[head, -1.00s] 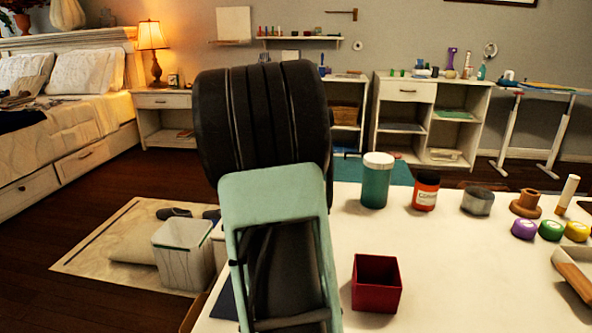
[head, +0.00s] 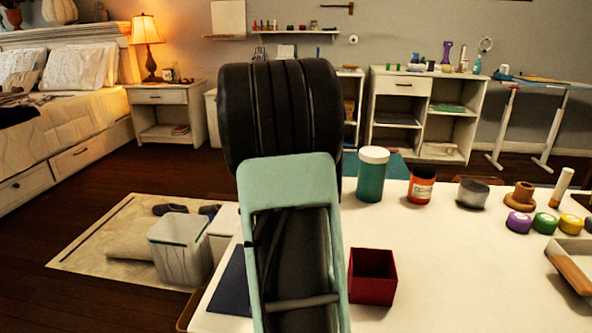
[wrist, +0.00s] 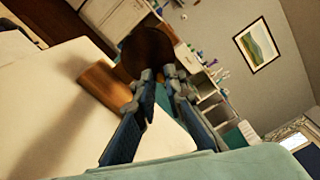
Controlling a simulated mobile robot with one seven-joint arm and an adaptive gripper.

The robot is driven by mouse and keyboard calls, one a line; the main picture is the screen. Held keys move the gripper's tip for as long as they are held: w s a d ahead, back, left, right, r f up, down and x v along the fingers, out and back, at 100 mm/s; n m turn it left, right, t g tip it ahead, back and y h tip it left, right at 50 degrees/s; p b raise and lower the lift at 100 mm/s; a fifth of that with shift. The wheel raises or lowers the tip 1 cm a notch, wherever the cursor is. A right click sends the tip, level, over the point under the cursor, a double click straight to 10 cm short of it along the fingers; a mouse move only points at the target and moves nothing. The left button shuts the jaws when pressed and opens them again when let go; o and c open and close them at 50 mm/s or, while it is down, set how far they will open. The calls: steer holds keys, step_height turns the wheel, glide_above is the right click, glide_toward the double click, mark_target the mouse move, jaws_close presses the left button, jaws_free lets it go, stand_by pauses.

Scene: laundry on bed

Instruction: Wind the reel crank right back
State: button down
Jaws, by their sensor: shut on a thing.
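In the wrist view, a dark brown round part of the reel (wrist: 148,48) shows just beyond the fingertips, with a lighter wooden piece (wrist: 104,86) beside it on the left. My gripper (wrist: 160,76) has its two fingers on either side of a small part at the reel, which I take to be the crank. It is shut on it, though the fingertips and dark background make the grip hard to see. In the head view, my arm hides the gripper and the reel.
The white table (head: 450,265) carries a red open box (head: 372,276), a teal jar (head: 372,174), an orange jar (head: 421,185), a grey tin (head: 472,193), a wooden spool (head: 519,195) and coloured pucks at the right. Its front middle is clear. A white bin (head: 180,249) stands on the floor at left.

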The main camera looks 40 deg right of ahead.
steer(key=shift+w, duration=0.1)
steer(key=shift+a, duration=0.1)
stand_by(0.3)
steer(key=c, duration=2)
jaws_free()
steer(key=v, duration=0.7)
steer(key=shift+a, duration=0.2)
steer(key=shift+r, duration=0.1)
